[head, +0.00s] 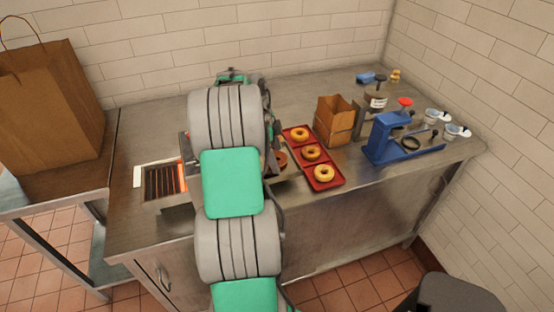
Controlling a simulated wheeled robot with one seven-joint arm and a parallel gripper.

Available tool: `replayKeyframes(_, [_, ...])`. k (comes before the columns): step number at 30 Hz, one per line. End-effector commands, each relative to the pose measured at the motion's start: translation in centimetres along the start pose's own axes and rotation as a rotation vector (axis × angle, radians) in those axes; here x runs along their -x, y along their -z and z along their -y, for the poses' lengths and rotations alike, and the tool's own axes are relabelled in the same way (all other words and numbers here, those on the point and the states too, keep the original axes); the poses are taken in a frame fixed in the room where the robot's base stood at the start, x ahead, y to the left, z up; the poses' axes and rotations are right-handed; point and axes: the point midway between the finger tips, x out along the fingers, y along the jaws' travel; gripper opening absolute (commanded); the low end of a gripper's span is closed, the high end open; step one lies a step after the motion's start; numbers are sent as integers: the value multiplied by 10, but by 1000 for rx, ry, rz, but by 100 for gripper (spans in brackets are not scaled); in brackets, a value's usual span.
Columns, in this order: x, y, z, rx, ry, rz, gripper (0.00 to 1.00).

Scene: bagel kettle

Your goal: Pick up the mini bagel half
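Three ring-shaped bagels lie in a row on a red tray (334,184): a far one (299,134), a middle one (311,152) and a near one (323,173). I cannot tell whether any of them is a cut half. Small tan ring-like pieces (395,75) sit at the back right of the counter. A brownish, partly hidden thing (280,160) shows just right of my arm; I cannot tell what it is. My arm stands upright in the middle of the view and hides the counter behind it. My gripper does not show.
A toaster-like grill (164,183) with an orange glow is left of my arm on the steel counter (130,226). A small paper bag (336,120), a blue press (388,138) and cups (436,115) stand right. A large paper bag (48,108) is on the left table.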

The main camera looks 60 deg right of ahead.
Motion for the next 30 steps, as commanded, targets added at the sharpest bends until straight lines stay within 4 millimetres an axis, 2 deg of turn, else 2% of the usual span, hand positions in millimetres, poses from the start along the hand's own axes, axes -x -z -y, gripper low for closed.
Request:
replayKeyframes(2, [0,0,0,0,0,0,79])
replayKeyframes(22, [0,0,0,1,0,0,24])
replayKeyframes(30, [2,0,0,1,1,0,24])
